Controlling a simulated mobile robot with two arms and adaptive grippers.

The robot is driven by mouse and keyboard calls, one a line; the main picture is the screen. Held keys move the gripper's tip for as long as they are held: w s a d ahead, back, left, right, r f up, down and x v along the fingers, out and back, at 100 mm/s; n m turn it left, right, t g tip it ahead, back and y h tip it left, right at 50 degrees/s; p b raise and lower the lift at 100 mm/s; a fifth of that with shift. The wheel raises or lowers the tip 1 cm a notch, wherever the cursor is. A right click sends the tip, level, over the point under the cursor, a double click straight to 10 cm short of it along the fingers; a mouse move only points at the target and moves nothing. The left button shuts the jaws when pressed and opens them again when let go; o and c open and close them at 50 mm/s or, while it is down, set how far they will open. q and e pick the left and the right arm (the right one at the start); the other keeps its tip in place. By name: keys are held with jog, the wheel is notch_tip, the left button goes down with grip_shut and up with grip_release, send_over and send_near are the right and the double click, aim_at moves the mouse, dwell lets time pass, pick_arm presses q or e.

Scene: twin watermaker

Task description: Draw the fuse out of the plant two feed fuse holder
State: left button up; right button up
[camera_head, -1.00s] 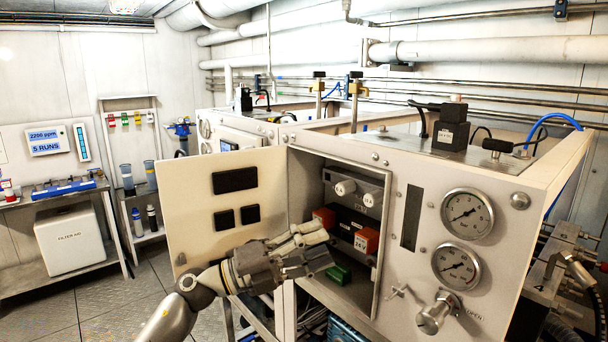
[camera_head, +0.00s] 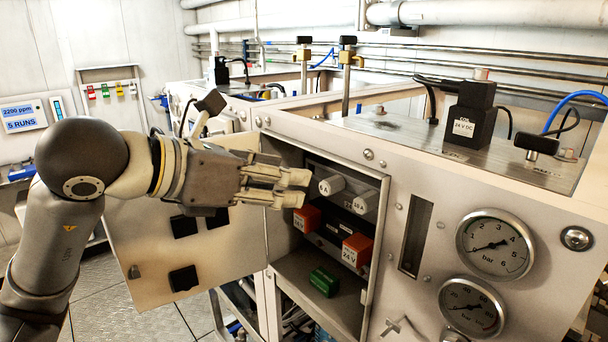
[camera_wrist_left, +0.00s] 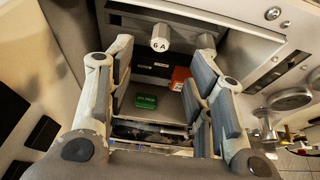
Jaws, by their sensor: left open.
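Two round pale fuse holder caps, a left cap (camera_head: 330,185) and a right cap (camera_head: 366,203), stick out of the grey panel at the top of the open cabinet. The left cap reads "6 A" in the left wrist view (camera_wrist_left: 161,38); the right cap (camera_wrist_left: 205,42) is partly behind a finger there. I cannot read which one is for plant two. My left gripper (camera_head: 299,188) is open and empty, just left of the left cap in the head view and apart from it. In the wrist view its fingers (camera_wrist_left: 160,75) stand either side of that cap's line. My right gripper is not in view.
Below the caps are two orange blocks (camera_head: 357,250), one marked 24 V, and a green block (camera_head: 324,281) on the cabinet floor. The open door (camera_head: 215,255) stands left, under my left arm. Pressure gauges (camera_head: 496,244) are on the front at right.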

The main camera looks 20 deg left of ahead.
aim_at(324, 185)
pick_arm(q)
jog(key=p+x, duration=0.1)
jog(key=x, duration=0.4)
jog(key=shift+d+r, duration=0.1)
jog(key=p+x, duration=0.1)
jog(key=x, duration=0.2)
jog(key=shift+w+d+p, duration=0.1)
jog(key=shift+w+p, duration=0.15)
jog(key=shift+p, duration=0.05)
jog(key=shift+w+d+f, duration=0.15)
jog(key=shift+d+f, duration=0.05)
jog(key=shift+f, duration=0.1)
jog(key=shift+w+d+f, duration=0.1)
jog(key=shift+w+f, duration=0.05)
jog(key=shift+w, duration=0.05)
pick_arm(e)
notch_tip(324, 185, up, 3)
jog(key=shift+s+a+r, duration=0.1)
